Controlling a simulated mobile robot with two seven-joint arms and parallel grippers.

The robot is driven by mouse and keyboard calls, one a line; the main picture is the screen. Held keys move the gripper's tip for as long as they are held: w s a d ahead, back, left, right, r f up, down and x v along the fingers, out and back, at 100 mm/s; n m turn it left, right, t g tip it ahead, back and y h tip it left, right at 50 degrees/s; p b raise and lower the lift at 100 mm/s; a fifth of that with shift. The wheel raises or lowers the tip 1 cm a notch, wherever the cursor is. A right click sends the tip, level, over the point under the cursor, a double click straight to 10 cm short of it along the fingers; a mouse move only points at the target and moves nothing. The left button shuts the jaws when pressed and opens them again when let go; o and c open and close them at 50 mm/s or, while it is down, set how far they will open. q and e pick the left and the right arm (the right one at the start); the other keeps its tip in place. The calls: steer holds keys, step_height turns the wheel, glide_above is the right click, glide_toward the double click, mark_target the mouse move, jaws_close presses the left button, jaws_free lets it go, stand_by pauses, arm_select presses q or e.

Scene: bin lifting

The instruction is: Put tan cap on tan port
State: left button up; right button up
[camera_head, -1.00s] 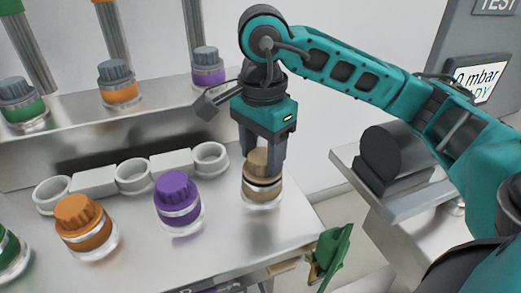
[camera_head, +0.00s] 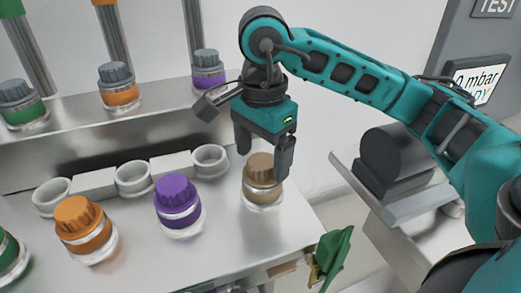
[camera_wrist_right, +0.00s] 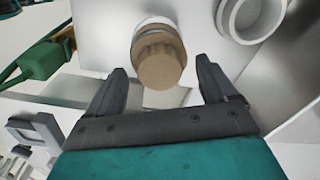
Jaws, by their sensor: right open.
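The tan cap (camera_head: 260,167), ribbed on top, sits upright on the tan port (camera_head: 262,195) at the right end of the front row. In the right wrist view the tan cap (camera_wrist_right: 158,68) shows just beyond the fingertips. My right gripper (camera_head: 264,160) is open above and around the cap, with one finger to each side. The right gripper (camera_wrist_right: 160,75) also shows open and empty in the right wrist view. My left gripper is not in view.
A purple-capped port (camera_head: 177,200) and an orange-capped port (camera_head: 85,230) stand to the left. White ring holders (camera_head: 133,177) line the back of the bench. A dark cylinder (camera_head: 393,155) lies at the right. A green object (camera_head: 330,255) is beside the bench's front right corner.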

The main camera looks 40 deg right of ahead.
step_height(320, 180, up, 6)
steer(key=p, duration=0.5)
steer(key=shift+s+a+r, duration=0.15)
steer(key=shift+r, duration=0.1)
steer(key=shift+r+p, duration=0.75)
